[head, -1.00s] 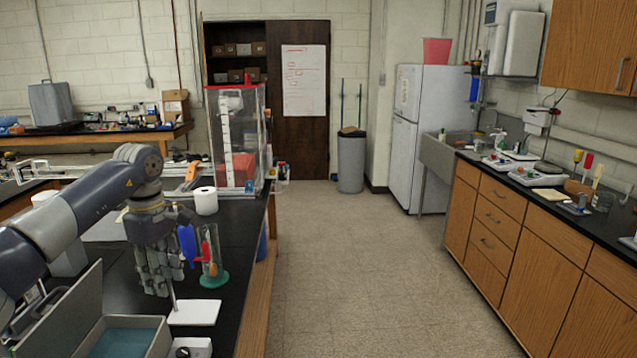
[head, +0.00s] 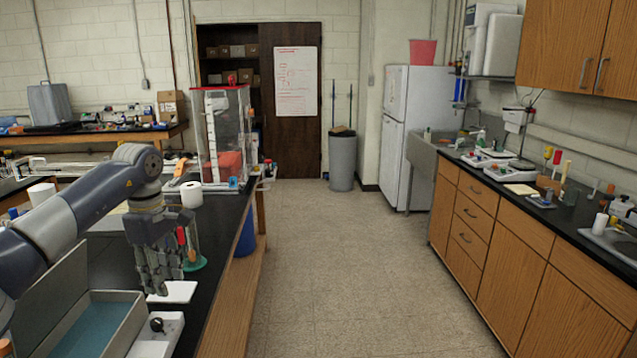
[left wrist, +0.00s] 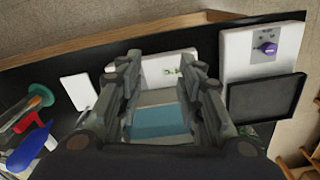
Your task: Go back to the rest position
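My left arm comes in from the left in the head view. Its gripper (head: 160,283) hangs fingers-down over the near black bench (head: 218,215). In the left wrist view the two fingers of the left gripper (left wrist: 162,68) stand apart with nothing between them. The shallow box with a blue-green bottom (left wrist: 160,122) shows below, through the gap. In the head view the gripper partly hides a stand with a green round base (head: 195,264) and red-handled tools. My right gripper is in neither view.
A grey box (head: 62,317) with a raised lid and a white device with a black knob (head: 156,326) lie near the gripper. A paper roll (head: 191,194) and a clear enclosure (head: 221,135) stand farther back. The floor (head: 330,260) between bench and right counter (head: 510,225) is clear.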

